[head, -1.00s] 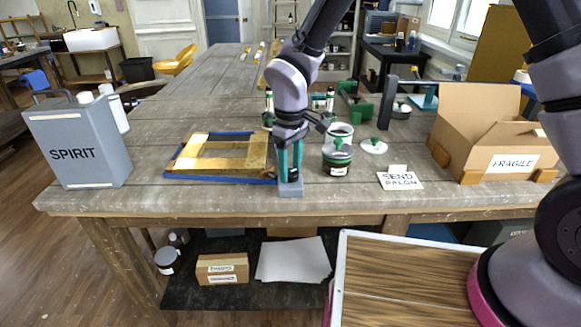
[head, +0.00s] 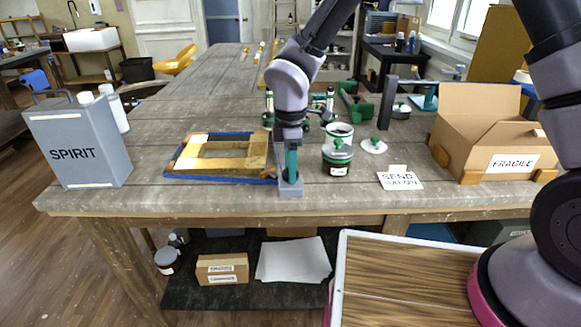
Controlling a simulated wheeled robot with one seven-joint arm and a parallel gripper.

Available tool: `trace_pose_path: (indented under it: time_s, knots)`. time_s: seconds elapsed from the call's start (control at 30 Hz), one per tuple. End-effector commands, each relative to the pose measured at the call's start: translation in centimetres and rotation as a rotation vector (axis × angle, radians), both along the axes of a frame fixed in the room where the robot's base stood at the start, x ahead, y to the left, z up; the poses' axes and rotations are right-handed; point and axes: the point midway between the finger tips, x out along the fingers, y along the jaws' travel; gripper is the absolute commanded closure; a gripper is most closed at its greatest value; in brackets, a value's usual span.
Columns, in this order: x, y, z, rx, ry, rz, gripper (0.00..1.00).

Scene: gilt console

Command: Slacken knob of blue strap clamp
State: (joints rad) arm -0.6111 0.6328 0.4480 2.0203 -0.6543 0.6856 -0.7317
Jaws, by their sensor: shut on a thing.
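A wooden frame (head: 185,165) lies on the workbench, with a blue strap (head: 215,181) running around its outer edge. The knob itself is hidden by the fingers, and the frame's right end is partly behind my gripper.
A cardboard box (head: 490,140) marked FRAGILE is further right. A grey SPIRIT can (head: 77,140) stands at the left. The bench beyond the frame is mostly clear.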

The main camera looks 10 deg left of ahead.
Motion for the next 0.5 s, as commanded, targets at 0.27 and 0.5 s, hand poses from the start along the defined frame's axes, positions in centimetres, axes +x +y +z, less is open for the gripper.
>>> trace_pose_path:
  time_s: [0.27, 0.5]
  knots:
    - [0.11, 0.05, 0.09, 0.002, -0.002, 0.079, 1.00]
    - [0.11, 0.05, 0.09, 0.002, -0.002, 0.092, 1.00]
